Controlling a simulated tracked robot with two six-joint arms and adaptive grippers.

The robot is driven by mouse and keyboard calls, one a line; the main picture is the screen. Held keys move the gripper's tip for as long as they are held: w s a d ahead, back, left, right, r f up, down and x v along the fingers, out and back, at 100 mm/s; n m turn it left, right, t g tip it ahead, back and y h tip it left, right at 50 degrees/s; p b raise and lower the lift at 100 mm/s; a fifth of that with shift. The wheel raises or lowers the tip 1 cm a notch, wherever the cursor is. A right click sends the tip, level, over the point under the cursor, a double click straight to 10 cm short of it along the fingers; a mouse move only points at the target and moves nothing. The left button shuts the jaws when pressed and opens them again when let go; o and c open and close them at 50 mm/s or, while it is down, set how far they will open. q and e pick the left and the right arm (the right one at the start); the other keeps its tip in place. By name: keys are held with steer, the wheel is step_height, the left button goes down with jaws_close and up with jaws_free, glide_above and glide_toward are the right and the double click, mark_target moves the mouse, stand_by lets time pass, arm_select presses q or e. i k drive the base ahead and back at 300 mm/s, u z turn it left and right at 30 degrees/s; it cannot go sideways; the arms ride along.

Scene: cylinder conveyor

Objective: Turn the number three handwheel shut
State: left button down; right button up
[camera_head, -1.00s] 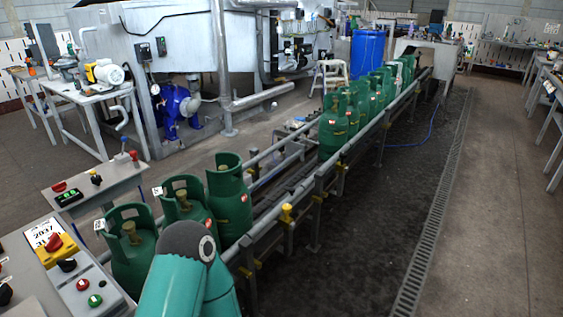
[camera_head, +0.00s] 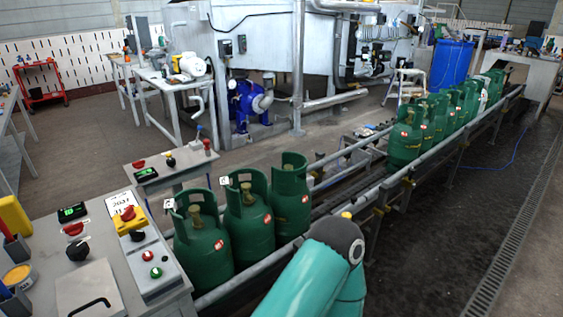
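Three green gas cylinders stand in a row at the near end of the conveyor: a left one (camera_head: 203,246), a middle one (camera_head: 250,232) and a right one (camera_head: 291,205). The left and middle ones show brass valves (camera_head: 196,217) inside their collars. Small white tags sit by these two collars, too small to read. I cannot tell which handwheel is number three, or whether it is open or shut. A teal arm link of mine crosses the lower middle, in front of the conveyor. Neither gripper is in view.
More green cylinders (camera_head: 405,138) stand farther along the conveyor rail (camera_head: 345,195). A bench with a control box (camera_head: 150,264), red knob and buttons is at the lower left. A blue drum (camera_head: 451,64) stands behind. The dark floor at right is clear.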

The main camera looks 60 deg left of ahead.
mark_target(290, 196)
steer(key=z, duration=0.1)
steer(key=i, duration=1.9)
steer(key=z, duration=0.75)
steer(key=i, duration=0.35)
steer(key=u, duration=3.25)
steer(key=i, duration=0.25)
steer(key=u, duration=1.3)
steer(key=i, duration=0.85)
steer(key=z, duration=0.5)
